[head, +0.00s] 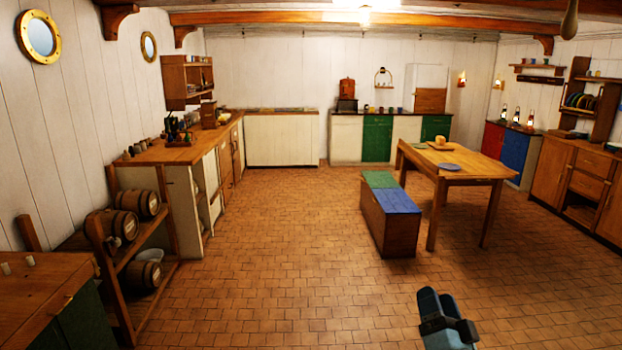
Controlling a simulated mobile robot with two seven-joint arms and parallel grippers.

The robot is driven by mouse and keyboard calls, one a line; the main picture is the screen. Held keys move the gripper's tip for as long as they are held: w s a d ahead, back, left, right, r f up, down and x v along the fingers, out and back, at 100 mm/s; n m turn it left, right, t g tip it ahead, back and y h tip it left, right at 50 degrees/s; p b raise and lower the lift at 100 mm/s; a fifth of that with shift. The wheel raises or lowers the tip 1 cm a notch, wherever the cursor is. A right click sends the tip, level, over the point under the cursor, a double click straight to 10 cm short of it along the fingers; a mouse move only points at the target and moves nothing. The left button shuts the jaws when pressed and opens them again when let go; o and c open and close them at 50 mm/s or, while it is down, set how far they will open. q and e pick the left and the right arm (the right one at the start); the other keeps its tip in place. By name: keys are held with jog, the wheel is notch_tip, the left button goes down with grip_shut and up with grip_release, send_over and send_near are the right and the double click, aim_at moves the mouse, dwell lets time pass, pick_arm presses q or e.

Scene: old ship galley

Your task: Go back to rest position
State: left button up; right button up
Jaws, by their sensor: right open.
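My right gripper (436,294) shows at the bottom of the head view, right of the middle, as a blue and black shape. It is open, held above the tiled floor (290,250), with nothing seen between its fingers. It is apart from the bench and the table beyond it. My left gripper is not in view.
Counters line the walls. A rack with barrels (143,204) stands at the left. The middle floor is clear.

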jog(key=s+a+f+n+g+y, duration=0.1)
jog(key=s+f+n+g, duration=0.2)
jog(key=s+f, duration=0.2)
jog(key=s+a+f+n+g+y+p, duration=0.1)
jog(key=s+f, duration=0.5)
jog(key=f, duration=0.6)
jog(key=a+n+g, duration=0.1)
jog(key=n+g, duration=0.1)
jog(key=shift+f+g, duration=0.3)
jog(key=s+f+n+g, duration=0.1)
jog(key=s+f+g, duration=0.1)
jog(key=s+f, duration=0.2)
jog(key=s+f+n+g+p, duration=0.1)
jog(key=s+f, duration=0.3)
jog(key=s, duration=0.2)
jog(key=s+a+f+n+g, duration=0.1)
jog(key=s+f+n+g, duration=0.1)
jog(key=s+f, duration=0.2)
jog(key=shift+s+a+g+p, duration=0.1)
jog(key=shift+s+g+p, duration=0.25)
jog(key=shift+s, duration=0.5)
jog(key=shift+c, duration=0.3)
